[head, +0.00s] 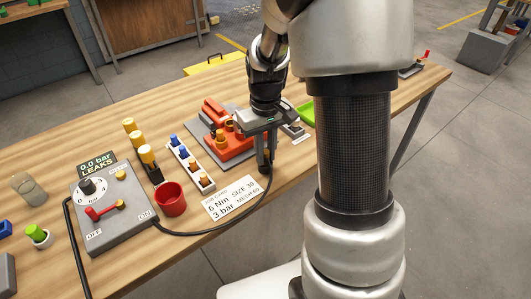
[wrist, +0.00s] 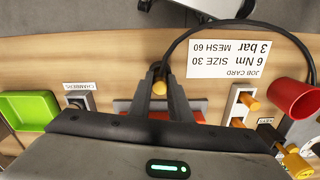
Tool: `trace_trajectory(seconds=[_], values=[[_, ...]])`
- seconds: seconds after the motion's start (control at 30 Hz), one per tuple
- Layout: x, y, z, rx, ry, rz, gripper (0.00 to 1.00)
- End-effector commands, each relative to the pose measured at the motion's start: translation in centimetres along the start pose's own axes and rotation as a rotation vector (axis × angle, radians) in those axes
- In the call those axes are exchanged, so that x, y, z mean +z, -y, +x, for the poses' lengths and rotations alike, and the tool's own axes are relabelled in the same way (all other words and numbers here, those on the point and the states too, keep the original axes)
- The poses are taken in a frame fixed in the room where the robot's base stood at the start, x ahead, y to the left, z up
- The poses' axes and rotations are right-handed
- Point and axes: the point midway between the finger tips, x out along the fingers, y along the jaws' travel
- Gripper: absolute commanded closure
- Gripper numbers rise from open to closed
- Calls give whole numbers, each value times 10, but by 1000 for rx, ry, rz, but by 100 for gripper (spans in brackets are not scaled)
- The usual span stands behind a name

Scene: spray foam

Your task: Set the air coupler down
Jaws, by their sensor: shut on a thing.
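My gripper (head: 265,160) is over the workbench, on the near side of the orange-red fixture (head: 236,147). Its fingers also show in the wrist view (wrist: 161,88). They are shut on the air coupler (wrist: 159,87), a small piece with a yellow-orange end. A black hose (head: 215,231) runs from the grey control box (head: 107,222) along the bench and up to the coupler; its arc also shows in the wrist view (wrist: 215,29). In the head view the fingers partly hide the coupler. I cannot tell whether it touches the bench.
A job card (head: 234,197) lies left of my gripper. A white rack (head: 189,167) with blue and orange pieces, a red cup (head: 170,199) and yellow-topped items (head: 148,160) stand further left. A green tray (head: 307,113) is beyond my gripper.

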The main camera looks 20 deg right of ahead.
Motion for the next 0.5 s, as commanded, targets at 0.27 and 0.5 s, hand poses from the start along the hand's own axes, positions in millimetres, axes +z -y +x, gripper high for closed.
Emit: trace_trajectory(seconds=[0.27,0.5], values=[[0,0,3,0,0,0,74],[0,0,2,0,0,0,64]])
